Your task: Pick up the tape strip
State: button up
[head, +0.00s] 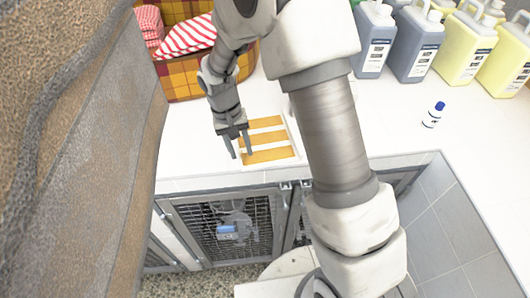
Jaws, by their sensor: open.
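Several orange-yellow tape strips lie side by side on a pale sheet on the white counter: a far strip (266,122), a middle strip (267,138) and a near strip (270,155). My gripper (240,154) points down at their left ends, its two fingers apart and nothing seen between them. The right finger overlaps the left end of the near strip in the picture. I cannot tell whether it touches the strip or hovers above it. The gripper hides some of the strips' left ends.
A plaid basket (180,82) with red-striped cloth stands behind left. Grey jugs (415,45) and yellow jugs (466,48) line the back right. A small blue-capped bottle (433,117) lies on the right. Mesh kennel doors (225,232) are below the counter (395,125). A brown surface (90,170) fills the left.

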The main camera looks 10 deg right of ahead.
jog(key=shift+d+f, duration=0.1)
jog(key=shift+f, duration=0.35)
grip_shut()
